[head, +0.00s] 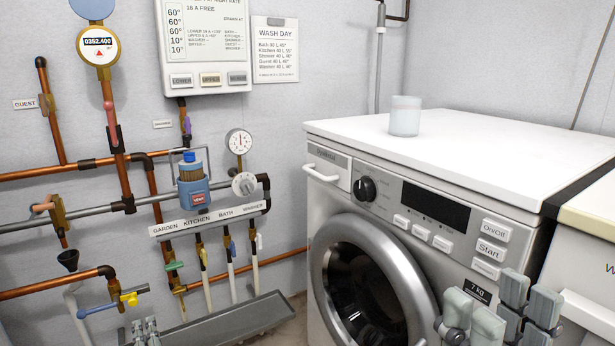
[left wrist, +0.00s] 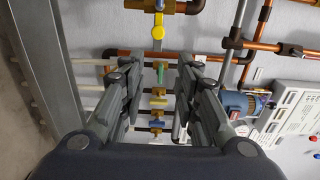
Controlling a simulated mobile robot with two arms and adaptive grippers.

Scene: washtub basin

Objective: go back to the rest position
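My left gripper (head: 145,331) shows only as fingertips at the bottom left edge of the head view. In the left wrist view my left gripper (left wrist: 160,80) has its two fingers apart with nothing between them. Behind the gap are pipes and small valves with green (left wrist: 158,91), yellow and blue handles. My right gripper (head: 500,308) is at the bottom right of the head view, in front of the washing machine (head: 330,200). Its finger pads are apart and I see nothing held between them.
Copper and grey pipes (head: 80,290) with valves cover the left wall. A grey trough (head: 230,322) lies below the labelled taps. A pale cup (head: 405,115) stands on the washing machine's top. Another white appliance (head: 590,220) stands at the right edge.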

